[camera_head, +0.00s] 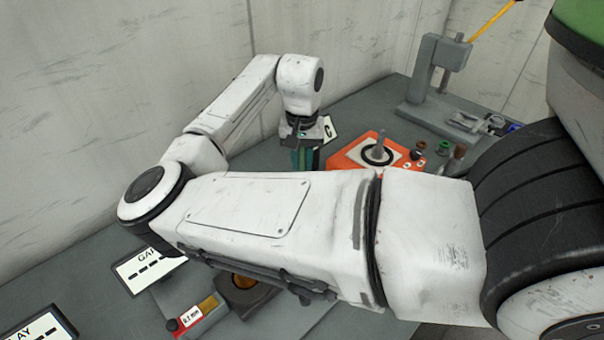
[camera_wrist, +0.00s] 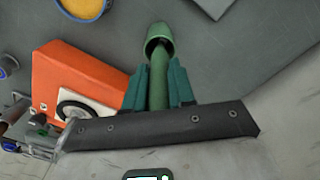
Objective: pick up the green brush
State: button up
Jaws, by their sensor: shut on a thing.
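The green brush (camera_wrist: 158,84) is between the two teal fingers of my gripper (camera_wrist: 158,92) in the wrist view. Its long round shaft runs away from the palm and ends in a wider, cup-like green end. The fingers are shut on the shaft, one on each side. In the head view my gripper (camera_head: 305,160) points down over the grey bench, left of the orange block. There the brush is hard to tell from the fingers, and whether its end touches the bench is unclear.
The orange block (camera_head: 348,158) with a grey spindle stands close to the right of my gripper. A grey press (camera_head: 435,78) and small parts are farther right. A red-and-yellow block (camera_head: 198,314) lies in front.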

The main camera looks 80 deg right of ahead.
grip_shut()
jog(key=shift+r, duration=0.1)
notch_tip(320, 180, up, 10)
jog(key=shift+f+b, duration=0.1)
jog(key=shift+b, duration=0.6)
